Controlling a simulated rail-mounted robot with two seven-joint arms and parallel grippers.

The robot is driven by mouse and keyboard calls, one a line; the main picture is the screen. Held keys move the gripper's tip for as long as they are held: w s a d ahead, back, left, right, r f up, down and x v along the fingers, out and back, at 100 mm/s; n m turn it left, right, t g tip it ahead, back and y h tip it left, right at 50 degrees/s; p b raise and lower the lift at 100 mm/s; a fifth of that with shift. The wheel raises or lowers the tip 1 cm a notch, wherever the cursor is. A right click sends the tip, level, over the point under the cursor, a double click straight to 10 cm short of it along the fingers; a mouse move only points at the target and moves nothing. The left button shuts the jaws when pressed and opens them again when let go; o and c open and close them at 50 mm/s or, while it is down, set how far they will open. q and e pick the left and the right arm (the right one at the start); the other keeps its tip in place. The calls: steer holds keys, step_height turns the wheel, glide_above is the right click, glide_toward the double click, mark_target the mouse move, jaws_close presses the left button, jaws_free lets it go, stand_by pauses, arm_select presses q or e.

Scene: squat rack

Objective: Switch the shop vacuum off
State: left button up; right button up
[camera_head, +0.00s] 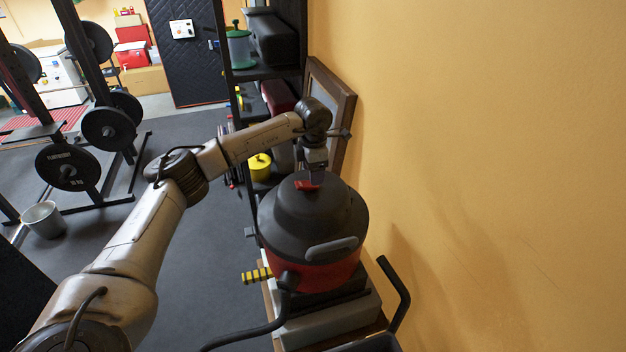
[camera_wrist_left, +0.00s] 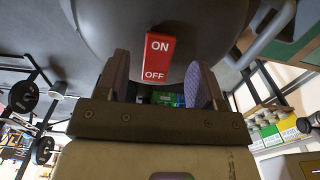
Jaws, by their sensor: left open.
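The shop vacuum (camera_head: 312,225) has a black domed lid and a red tank and stands close to the yellow wall. Its red switch (camera_head: 307,184) is on top of the lid; in the left wrist view the switch (camera_wrist_left: 158,57) reads ON and OFF in white. My left gripper (camera_head: 314,172) is over the lid, right by the switch. In the left wrist view its two fingers (camera_wrist_left: 158,85) are apart with nothing between them, and the switch shows beyond the gap. I cannot tell whether a finger touches the switch. My right gripper is not in view.
A black shelf (camera_head: 262,73) and a wood-framed board (camera_head: 330,108) stand behind the vacuum. The vacuum rests on a grey case (camera_head: 330,318), with a black hose (camera_head: 245,336) in front. A squat rack with weight plates (camera_head: 68,167) and a bucket (camera_head: 43,219) are left, across open floor.

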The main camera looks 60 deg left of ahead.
mark_target(307, 185)
arm_select(q)
steer(key=shift+f, duration=1.85)
steer(key=shift+c, duration=0.2)
